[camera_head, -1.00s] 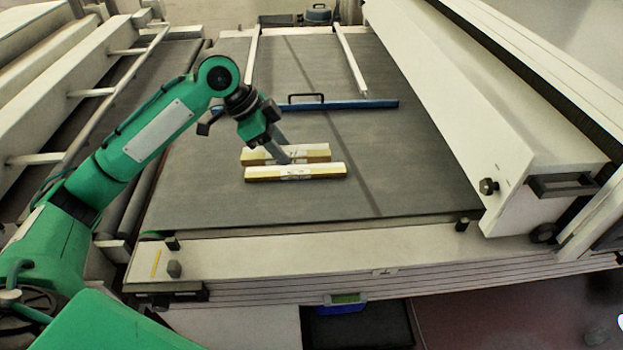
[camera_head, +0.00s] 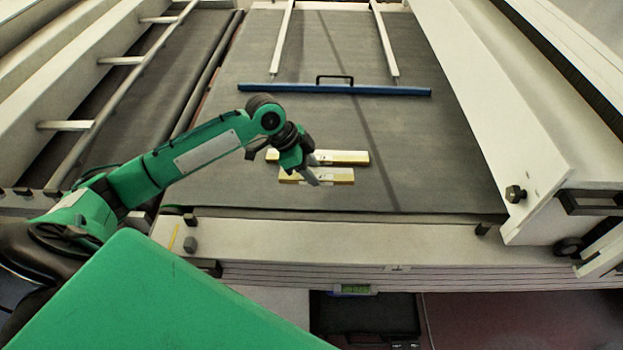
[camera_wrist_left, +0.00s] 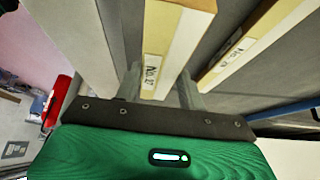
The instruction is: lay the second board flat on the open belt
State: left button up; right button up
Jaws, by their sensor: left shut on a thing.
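The wide dark belt (camera_head: 440,165) lies open in front of me. Two slim, pale yellow and white boards show on it side by side, a far board (camera_head: 345,157) and a near board (camera_head: 335,176). My left gripper (camera_head: 312,180) is at the near board, its finger crossing the board's left part. In the left wrist view my left gripper (camera_wrist_left: 160,86) is shut on this near board (camera_wrist_left: 172,45), which carries a "No. 27" label. The far board (camera_wrist_left: 250,45) stands apart to the right. I cannot tell whether the near board touches the belt. My right gripper is not in view.
A blue bar with a black handle (camera_head: 335,89) crosses the belt behind the boards. Two pale rails (camera_head: 387,45) run back from it. A long white housing (camera_head: 500,110) borders the belt on the right, a white front edge (camera_head: 340,235) nearer me. Belt right of the boards is clear.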

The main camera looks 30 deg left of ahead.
aim_at(311, 191)
pick_arm(q)
notch_tip(311, 191, down, 4)
jog(key=shift+f+p, duration=0.2)
jog(key=shift+p, duration=0.15)
jog(key=shift+f, duration=0.3)
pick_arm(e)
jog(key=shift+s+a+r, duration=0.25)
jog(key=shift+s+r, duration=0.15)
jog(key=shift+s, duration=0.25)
pick_arm(q)
jog(key=o, duration=1)
jog(key=shift+f, duration=0.1)
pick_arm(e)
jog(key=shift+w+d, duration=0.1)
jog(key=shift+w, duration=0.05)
